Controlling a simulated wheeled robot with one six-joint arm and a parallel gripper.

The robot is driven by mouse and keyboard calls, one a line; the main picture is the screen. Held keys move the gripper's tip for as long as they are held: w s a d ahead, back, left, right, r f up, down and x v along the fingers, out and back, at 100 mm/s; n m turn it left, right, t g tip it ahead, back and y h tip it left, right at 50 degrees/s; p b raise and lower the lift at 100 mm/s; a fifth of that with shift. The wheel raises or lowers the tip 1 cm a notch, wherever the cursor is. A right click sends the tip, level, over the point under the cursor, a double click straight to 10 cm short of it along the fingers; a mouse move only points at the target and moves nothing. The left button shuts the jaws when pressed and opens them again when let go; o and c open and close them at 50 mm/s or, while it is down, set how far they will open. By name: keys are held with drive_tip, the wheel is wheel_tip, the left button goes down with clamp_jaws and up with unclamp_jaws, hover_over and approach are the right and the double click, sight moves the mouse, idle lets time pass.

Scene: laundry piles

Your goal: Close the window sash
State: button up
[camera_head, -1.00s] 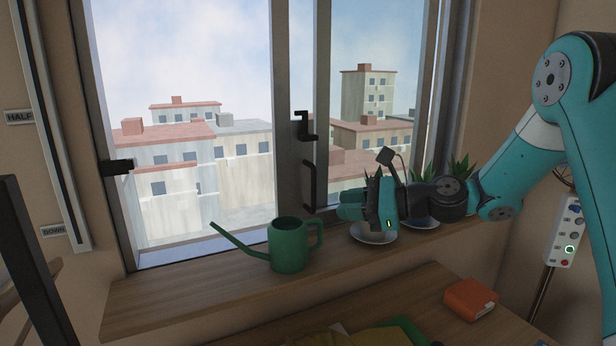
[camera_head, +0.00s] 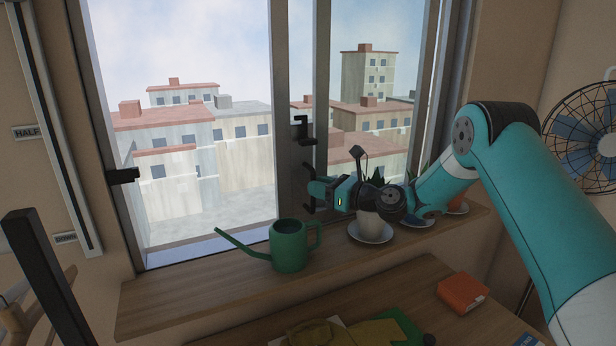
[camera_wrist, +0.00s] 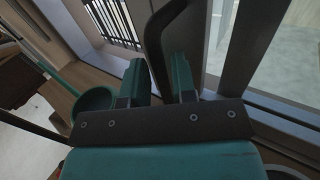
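The window sash (camera_head: 322,80) stands to the right, its stile near the middle of the window, and the left half is open to the outside. A dark pull handle (camera_head: 308,172) is on this stile, below a black latch (camera_head: 303,130). My gripper (camera_head: 316,190) is at the handle's lower part, partly hiding it. In the wrist view my gripper (camera_wrist: 158,78) has its two teal fingers apart, with the handle (camera_wrist: 160,35) running between them. Firm contact on both sides is not clear. A black catch (camera_head: 124,176) sits on the left window jamb.
A green watering can (camera_head: 289,246) stands on the wooden sill (camera_head: 190,295), left of and below my gripper. Potted plants on saucers, including a white pot (camera_head: 370,228), stand under my forearm. An orange box (camera_head: 462,292) lies on the table below. A fan (camera_head: 590,135) is at right.

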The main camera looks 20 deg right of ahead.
drive_tip(key=x, duration=0.3)
drive_tip(key=shift+w+a+p, duration=0.25)
drive_tip(key=shift+p, duration=0.1)
clamp_jaws()
